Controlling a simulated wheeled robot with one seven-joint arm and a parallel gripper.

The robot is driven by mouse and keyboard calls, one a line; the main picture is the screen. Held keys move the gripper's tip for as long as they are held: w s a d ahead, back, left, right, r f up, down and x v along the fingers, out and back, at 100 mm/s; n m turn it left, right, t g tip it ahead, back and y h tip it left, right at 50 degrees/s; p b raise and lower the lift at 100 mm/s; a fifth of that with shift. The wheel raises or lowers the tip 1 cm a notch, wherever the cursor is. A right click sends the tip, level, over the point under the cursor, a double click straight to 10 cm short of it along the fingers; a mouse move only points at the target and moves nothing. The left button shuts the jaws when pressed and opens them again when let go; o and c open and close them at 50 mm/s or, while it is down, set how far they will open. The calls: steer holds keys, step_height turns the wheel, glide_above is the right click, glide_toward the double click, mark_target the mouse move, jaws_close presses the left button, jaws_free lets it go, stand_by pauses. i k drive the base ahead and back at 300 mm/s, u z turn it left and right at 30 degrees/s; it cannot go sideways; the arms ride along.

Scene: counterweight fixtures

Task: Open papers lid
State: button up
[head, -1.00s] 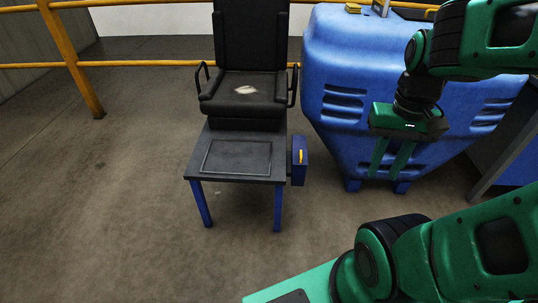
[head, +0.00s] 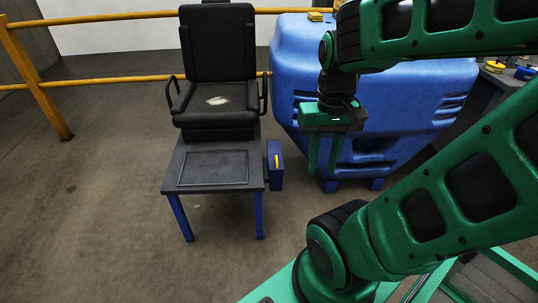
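A dark grey table (head: 170,181) with blue legs stands left of centre. A flat rectangular panel with a raised outline (head: 213,168) lies in its top and looks closed; I cannot tell for sure that it is the papers lid. A small blue box with a yellow strip (head: 276,178) is fixed at the table's right side. My gripper (head: 323,168) hangs to the right of the table and this box, with its two green fingers pointing down and apart. Nothing shows between them. The gripper is clear of the panel.
A black armchair (head: 218,58) stands directly behind the table. A large blue tank (head: 405,95) stands behind my gripper. A yellow railing (head: 105,80) runs along the back left. The floor (head: 90,220) left of and in front of the table is free.

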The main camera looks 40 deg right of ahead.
mark_target(275, 151)
steer(key=i, duration=0.95)
steer(key=z, duration=0.1)
